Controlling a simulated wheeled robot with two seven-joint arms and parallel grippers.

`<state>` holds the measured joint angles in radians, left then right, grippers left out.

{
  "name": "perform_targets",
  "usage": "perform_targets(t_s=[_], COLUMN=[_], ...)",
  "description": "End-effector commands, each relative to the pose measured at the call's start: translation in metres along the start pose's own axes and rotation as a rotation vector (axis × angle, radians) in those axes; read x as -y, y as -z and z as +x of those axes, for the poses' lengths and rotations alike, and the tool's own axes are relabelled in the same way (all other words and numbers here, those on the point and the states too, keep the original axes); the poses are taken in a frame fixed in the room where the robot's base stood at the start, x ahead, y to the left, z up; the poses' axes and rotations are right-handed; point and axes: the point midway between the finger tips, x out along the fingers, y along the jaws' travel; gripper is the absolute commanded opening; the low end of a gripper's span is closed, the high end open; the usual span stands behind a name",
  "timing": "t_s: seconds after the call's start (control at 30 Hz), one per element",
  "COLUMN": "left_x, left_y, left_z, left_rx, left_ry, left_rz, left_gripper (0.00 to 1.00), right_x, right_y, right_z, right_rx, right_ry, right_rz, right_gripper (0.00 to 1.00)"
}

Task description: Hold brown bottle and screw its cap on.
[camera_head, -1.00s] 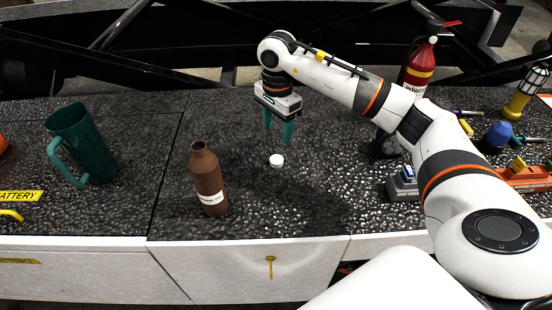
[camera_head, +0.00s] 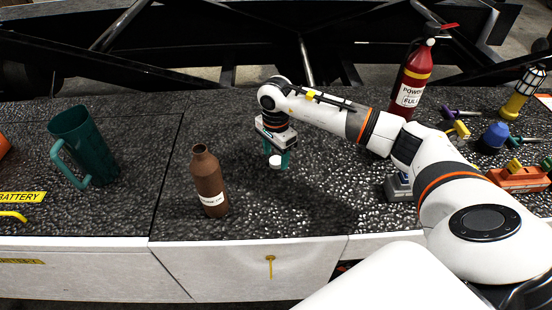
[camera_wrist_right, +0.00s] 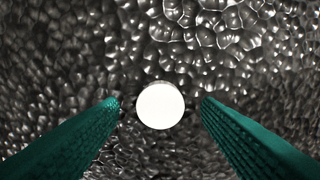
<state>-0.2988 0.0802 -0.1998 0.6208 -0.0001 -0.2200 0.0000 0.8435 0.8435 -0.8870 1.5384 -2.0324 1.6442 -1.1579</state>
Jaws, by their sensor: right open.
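The brown bottle (camera_head: 209,181) stands upright and uncapped on the dark textured counter, left of my right gripper. The white cap (camera_head: 275,162) lies on the counter to the bottle's right. My right gripper (camera_head: 279,161) is open and points down at the cap. In the right wrist view the cap (camera_wrist_right: 160,105) sits between the two green fingers (camera_wrist_right: 160,110), with a gap on each side. I cannot tell how far the fingertips are above the counter. My left gripper is not in view.
A green pitcher (camera_head: 84,147) stands at the left. At the right are a red fire extinguisher (camera_head: 411,80), a blue-topped object (camera_head: 494,138), an orange tool (camera_head: 521,178) and a lantern (camera_head: 523,92). The counter's front edge lies just before the bottle.

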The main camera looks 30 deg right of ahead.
Motion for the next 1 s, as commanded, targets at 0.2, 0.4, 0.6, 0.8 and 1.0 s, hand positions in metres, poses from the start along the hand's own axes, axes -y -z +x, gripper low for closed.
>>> perform_targets(t_s=[0.2, 0.4, 0.6, 0.8, 1.0], left_x=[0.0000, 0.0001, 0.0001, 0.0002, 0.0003], left_y=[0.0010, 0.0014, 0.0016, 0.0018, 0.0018], left_z=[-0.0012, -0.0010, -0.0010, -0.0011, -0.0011], left_rx=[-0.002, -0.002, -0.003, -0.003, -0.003], left_ry=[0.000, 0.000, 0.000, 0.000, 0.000], left_rz=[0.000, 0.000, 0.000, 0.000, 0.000], left_gripper=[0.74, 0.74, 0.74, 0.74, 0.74], right_x=[-0.0001, 0.0000, 0.0000, 0.0000, 0.0000], right_y=[0.0003, 0.0002, 0.0001, 0.0000, 0.0000], right_z=[0.0111, 0.0109, 0.0107, 0.0107, 0.0106], right_rx=[0.000, 0.000, 0.000, 0.000, 0.000], right_ry=[-0.001, -0.001, -0.001, -0.001, -0.001], right_rz=[-0.002, -0.002, -0.001, -0.001, -0.001], right_gripper=[0.58, 0.58, 0.34, 0.12, 0.11])
